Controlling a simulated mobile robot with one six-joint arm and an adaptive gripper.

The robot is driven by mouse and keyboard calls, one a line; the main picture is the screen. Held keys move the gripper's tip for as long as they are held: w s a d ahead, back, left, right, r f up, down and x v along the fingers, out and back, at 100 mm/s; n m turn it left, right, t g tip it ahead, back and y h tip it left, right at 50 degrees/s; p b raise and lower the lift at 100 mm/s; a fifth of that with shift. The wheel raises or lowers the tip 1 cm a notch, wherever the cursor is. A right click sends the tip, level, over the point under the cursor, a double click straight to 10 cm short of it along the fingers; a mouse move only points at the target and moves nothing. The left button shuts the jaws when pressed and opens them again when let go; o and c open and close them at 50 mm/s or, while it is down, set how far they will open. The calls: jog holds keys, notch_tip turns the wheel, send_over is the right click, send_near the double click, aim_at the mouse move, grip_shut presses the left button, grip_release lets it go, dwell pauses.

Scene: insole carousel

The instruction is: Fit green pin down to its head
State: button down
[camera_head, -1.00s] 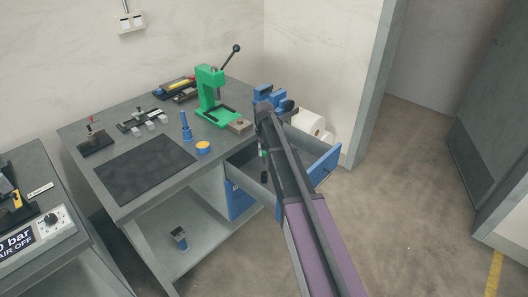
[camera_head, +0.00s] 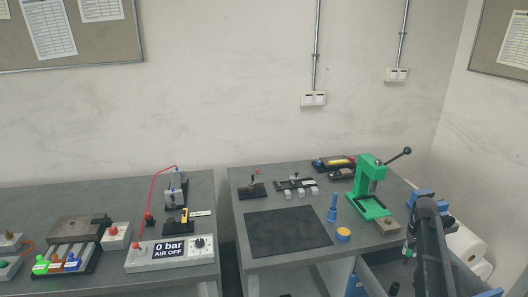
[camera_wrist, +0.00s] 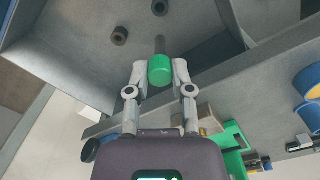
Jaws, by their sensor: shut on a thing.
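The green pin (camera_wrist: 160,70) shows in the wrist view as a round green head with a grey shank beyond it. My gripper (camera_wrist: 160,76) is shut on its head, one finger on each side. In the head view my gripper (camera_head: 409,250) is at the lower right, over the open drawer (camera_head: 376,272) below the right bench, largely behind my arm.
The green press (camera_head: 370,190), blue stand (camera_head: 332,207) and yellow-topped tin (camera_head: 343,234) stand on the right bench around a dark mat (camera_head: 287,232). The left bench holds an air panel (camera_head: 170,253) reading 0 bar and a block with coloured parts (camera_head: 72,258).

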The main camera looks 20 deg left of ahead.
aim_at(410, 251)
notch_tip(410, 251, up, 16)
jog(key=p, duration=1.4)
jog(key=shift+p, duration=0.35)
jog(key=shift+s, duration=0.1)
